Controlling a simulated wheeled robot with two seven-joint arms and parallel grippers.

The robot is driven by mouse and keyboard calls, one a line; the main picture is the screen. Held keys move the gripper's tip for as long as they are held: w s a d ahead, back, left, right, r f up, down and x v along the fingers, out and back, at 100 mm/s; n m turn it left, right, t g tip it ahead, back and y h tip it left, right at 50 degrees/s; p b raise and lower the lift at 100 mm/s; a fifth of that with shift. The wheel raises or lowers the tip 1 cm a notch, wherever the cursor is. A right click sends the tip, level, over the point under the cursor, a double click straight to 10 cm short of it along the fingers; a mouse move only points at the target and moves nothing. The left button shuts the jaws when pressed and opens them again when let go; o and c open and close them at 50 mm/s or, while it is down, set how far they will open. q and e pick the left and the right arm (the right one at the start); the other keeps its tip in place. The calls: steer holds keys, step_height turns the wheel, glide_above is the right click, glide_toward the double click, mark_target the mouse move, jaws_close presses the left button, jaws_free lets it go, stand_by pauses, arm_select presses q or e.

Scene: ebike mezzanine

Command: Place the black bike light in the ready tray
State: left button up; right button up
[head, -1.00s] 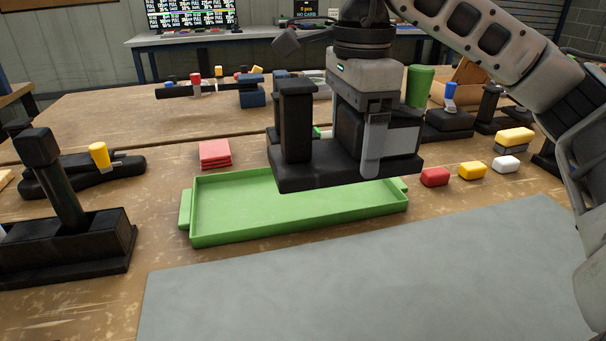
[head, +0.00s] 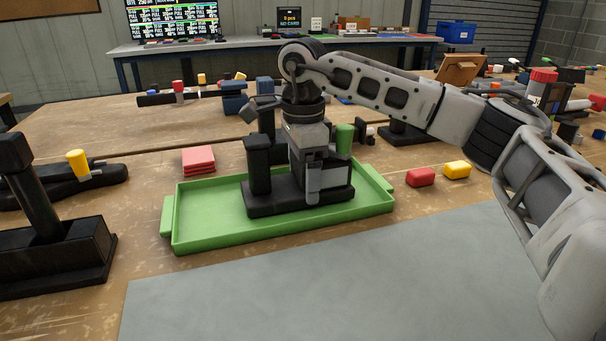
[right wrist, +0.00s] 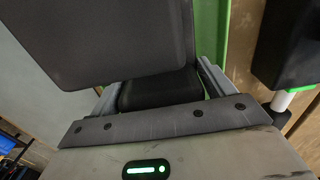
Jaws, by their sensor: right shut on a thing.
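The black bike light (head: 258,172) has a flat base and an upright block. My right gripper (head: 313,180) is shut on it from above, with the light roughly level. In the head view the light appears within the outline of the green tray (head: 205,243), towards its back and middle. I cannot tell whether its base touches the tray floor. In the right wrist view the dark body of the light (right wrist: 160,90) sits between the fingers of my right gripper (right wrist: 155,95), with a strip of green tray (right wrist: 209,35) beyond. My left gripper is not in view.
Red pads (head: 198,160) lie behind the tray. A red block (head: 420,177) and a yellow block (head: 457,170) sit to its right. A black stand (head: 50,240) is at the left. A grey mat (head: 330,290) in front is clear.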

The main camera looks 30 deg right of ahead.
steer(key=shift+f, duration=0.15)
steer(key=o, duration=1.3)
steer(key=shift+o, duration=0.2)
step_height(320, 180, up, 12)
steer(key=shift+r+p, duration=0.1)
steer(key=shift+p, duration=0.75)
